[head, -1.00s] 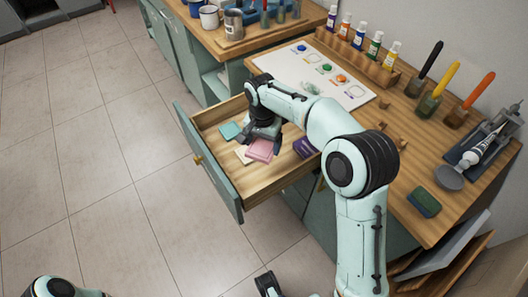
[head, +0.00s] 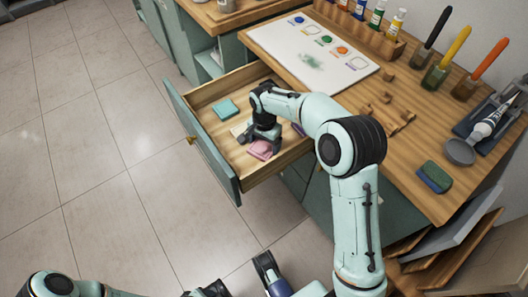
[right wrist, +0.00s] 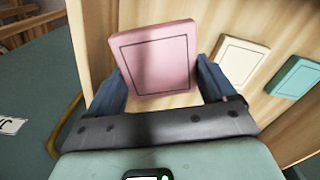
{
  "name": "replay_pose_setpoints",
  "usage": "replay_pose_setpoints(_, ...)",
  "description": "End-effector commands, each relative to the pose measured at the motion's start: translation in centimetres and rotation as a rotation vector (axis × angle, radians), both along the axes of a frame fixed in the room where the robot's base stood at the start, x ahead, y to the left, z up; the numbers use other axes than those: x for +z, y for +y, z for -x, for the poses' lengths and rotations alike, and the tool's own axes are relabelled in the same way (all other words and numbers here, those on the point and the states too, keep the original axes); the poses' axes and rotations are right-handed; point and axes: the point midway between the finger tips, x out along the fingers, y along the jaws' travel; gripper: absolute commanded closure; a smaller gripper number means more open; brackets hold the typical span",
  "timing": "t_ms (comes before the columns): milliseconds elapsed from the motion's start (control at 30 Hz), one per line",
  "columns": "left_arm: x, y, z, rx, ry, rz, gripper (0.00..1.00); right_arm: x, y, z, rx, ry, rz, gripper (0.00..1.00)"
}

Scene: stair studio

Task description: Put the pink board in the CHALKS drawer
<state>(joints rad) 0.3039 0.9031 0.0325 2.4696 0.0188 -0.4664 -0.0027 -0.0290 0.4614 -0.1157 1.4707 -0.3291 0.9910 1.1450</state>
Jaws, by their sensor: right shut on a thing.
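The pink board (head: 260,151) is inside the open drawer (head: 184,116), near its nearer side. My right gripper (head: 262,142) is shut on it; the right wrist view shows the board (right wrist: 156,60) tilted between the two fingers. Whether it touches the drawer bottom is unclear. A white label (right wrist: 10,125) shows at that view's left edge, but its word cannot be read. My left gripper (head: 239,276) shows at the bottom edge of the head view, partly cut off, its fingers apart and nothing visible between them.
A teal board (head: 226,108) and a cream board (head: 239,128) lie in the drawer; a purple thing (head: 298,129) is mostly hidden behind my arm. The wooden desktop (head: 405,165) above holds a paint sheet (head: 340,70), brush jars and a green-blue sponge (head: 434,177).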

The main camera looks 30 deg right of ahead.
Motion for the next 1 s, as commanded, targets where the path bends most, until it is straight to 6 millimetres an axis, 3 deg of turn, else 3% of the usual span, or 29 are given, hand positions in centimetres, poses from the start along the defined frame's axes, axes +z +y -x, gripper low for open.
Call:
replay_pose_setpoints(300, -1.4, 0.7, -1.5, 0.018, -0.04, -0.02, 0.57, -5.2, 0.0, 0.1, 0.001, 0.003, 0.0, 0.45)
replay_pose_setpoints(767, -1.6, 0.9, -1.9, 0.022, -0.05, -0.024, 0.57, -5.9, 0.0, 0.0, 0.001, 0.001, 0.0, 0.45)
replay_pose_setpoints(800, -1.6, 0.9, -1.9, 0.023, -0.052, -0.025, 0.57, -5.9, 0.0, 0.0, 0.001, 0.001, 0.0, 0.09)
replay_pose_setpoints(833, -1.6, 0.9, -1.9, 0.022, -0.052, -0.025, 0.57, -5.9, 0.0, 0.0, 0.001, 0.001, 0.0, 0.05)
replay_pose_setpoints(1000, -1.5, 0.9, -1.9, 0.022, -0.051, -0.024, 0.57, -5.8, 0.0, 0.0, 0.001, 0.001, 0.0, 0.05)
